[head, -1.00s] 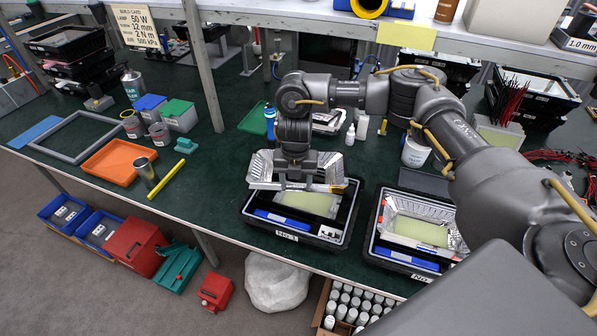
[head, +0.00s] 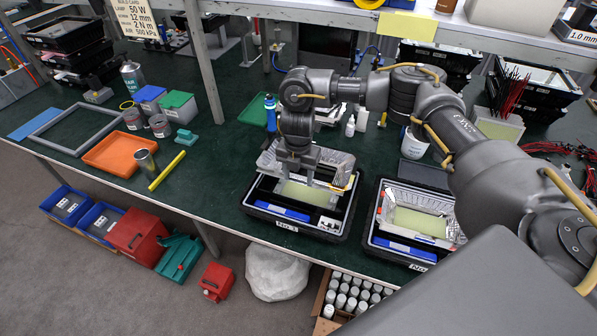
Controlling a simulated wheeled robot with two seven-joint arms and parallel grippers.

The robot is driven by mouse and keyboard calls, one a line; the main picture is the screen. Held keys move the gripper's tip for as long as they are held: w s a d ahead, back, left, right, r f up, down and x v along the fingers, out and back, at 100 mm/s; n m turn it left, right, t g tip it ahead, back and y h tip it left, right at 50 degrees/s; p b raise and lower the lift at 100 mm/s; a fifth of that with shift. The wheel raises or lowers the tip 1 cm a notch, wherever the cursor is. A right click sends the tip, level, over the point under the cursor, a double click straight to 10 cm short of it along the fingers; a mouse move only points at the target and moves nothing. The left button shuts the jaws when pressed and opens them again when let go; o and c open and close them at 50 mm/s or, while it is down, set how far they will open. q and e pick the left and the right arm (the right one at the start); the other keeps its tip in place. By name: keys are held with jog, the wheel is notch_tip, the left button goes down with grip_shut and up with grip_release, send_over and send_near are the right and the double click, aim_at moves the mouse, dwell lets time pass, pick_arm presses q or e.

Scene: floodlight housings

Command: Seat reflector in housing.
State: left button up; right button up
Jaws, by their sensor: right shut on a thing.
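A silver faceted reflector (head: 340,165) is held by my right gripper (head: 296,178), whose arm comes in from the right. The gripper points down and is shut on the reflector. The gripper hides part of the reflector and the housing's rear. I cannot tell whether the reflector touches the housing floor. My left gripper is not in view.
A second black housing (head: 408,262) stands close on the right, with a silver reflector (head: 448,205) in it. An orange tray (head: 110,165), a grey frame (head: 50,148) and a yellow bar (head: 168,170) lie on the left.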

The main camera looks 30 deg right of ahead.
jog(key=shift+f+b, duration=1.35)
jog(key=shift+f, duration=1.05)
jog(key=shift+p, duration=0.45)
jog(key=shift+f+b, duration=1.95)
jog(key=shift+f, duration=1.1)
jog(key=o, duration=1.4)
jog(key=shift+c, duration=0.2)
jog(key=shift+r, duration=0.15)
notch_tip(320, 180, up, 11)
jog(key=shift+f, duration=0.2)
